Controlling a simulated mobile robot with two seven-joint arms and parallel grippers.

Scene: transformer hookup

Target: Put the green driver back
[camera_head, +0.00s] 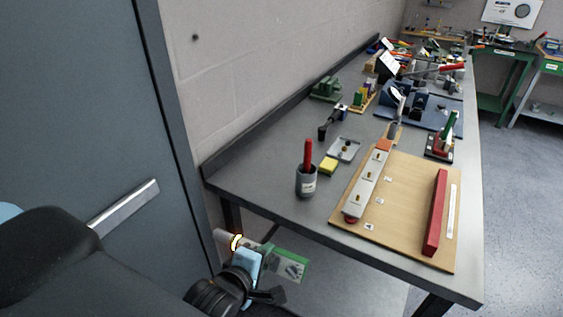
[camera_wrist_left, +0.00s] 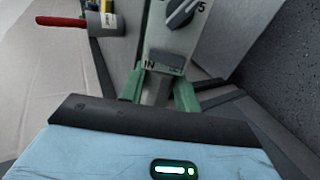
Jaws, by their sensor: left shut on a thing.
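A green handle (camera_head: 449,126), which may be the green driver, stands upright at a small dark stand (camera_head: 438,150) near the bench's right edge. It is too small to be sure. My left gripper (camera_head: 264,259) is low in front of the bench, far from that handle, and shut on a grey-and-green box (camera_head: 290,265). In the left wrist view the gripper (camera_wrist_left: 158,88) holds this box (camera_wrist_left: 172,48), which shows a dark dial, the mark "5" and "IN". The fingertips are partly hidden. My right gripper is out of view.
A grey cup (camera_head: 306,184) with a red handle stands at the bench's near left, beside a yellow block (camera_head: 328,166). A wooden board (camera_head: 400,226) bears a power strip and a red bar (camera_head: 436,212). A door (camera_head: 80,100) is at left.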

